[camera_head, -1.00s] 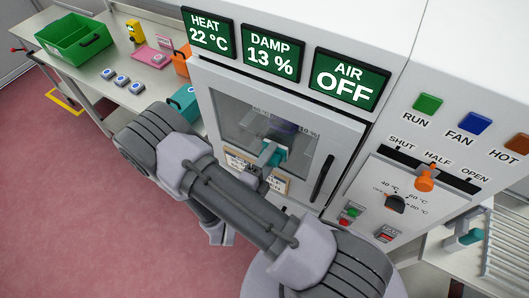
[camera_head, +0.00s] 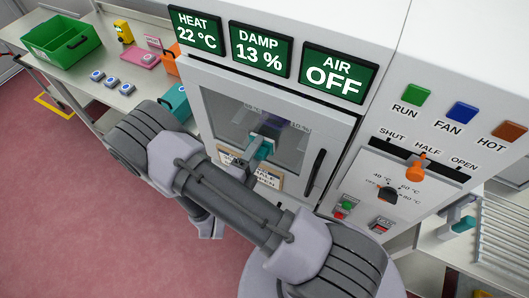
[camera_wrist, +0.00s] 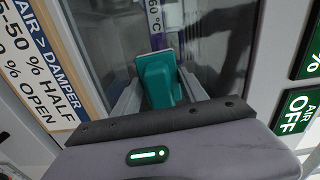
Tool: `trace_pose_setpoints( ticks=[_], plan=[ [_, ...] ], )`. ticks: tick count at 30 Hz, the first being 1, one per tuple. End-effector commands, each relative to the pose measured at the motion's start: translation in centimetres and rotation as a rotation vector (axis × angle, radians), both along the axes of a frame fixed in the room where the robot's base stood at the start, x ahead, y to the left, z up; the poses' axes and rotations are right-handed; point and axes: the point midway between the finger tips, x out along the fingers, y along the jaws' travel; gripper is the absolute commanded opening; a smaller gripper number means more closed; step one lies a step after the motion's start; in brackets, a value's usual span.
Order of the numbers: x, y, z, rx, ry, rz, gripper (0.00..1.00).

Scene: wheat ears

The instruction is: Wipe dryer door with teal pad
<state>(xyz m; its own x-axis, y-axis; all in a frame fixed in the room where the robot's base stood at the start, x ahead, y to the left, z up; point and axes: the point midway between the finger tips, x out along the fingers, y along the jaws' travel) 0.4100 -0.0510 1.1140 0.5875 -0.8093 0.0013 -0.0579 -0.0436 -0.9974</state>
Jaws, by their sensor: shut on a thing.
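The dryer door (camera_head: 338,132) is closed, a pale frame around a dark glass window with a black handle on its right side. The teal pad (camera_head: 263,146) is at the lower middle of the window. In the wrist view the teal pad (camera_wrist: 160,80) sits between the two grey fingers of my gripper (camera_wrist: 158,95), with its pale far edge toward the glass. My gripper (camera_head: 258,152) is shut on the pad. Whether the pad touches the glass is hard to tell.
A paper label (camera_head: 268,180) is on the door below the window. Right of the door are an orange lever (camera_head: 416,168) and a dial (camera_head: 387,194). A green crate (camera_head: 60,42) and a teal container (camera_head: 175,103) stand on the left bench.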

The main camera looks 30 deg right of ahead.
Motion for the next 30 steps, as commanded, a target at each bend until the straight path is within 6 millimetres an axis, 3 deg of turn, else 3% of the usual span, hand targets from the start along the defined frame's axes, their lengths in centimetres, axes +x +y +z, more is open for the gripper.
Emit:
trace_pose_setpoints(
  ticks=[18, 30],
  plan=[
    [4.4, 3.5, -0.1, 0.001, -0.001, 0.0, 0.18],
    [4.4, 4.2, 0.0, 0.0, 0.001, 0.003, 0.18]
  ],
)
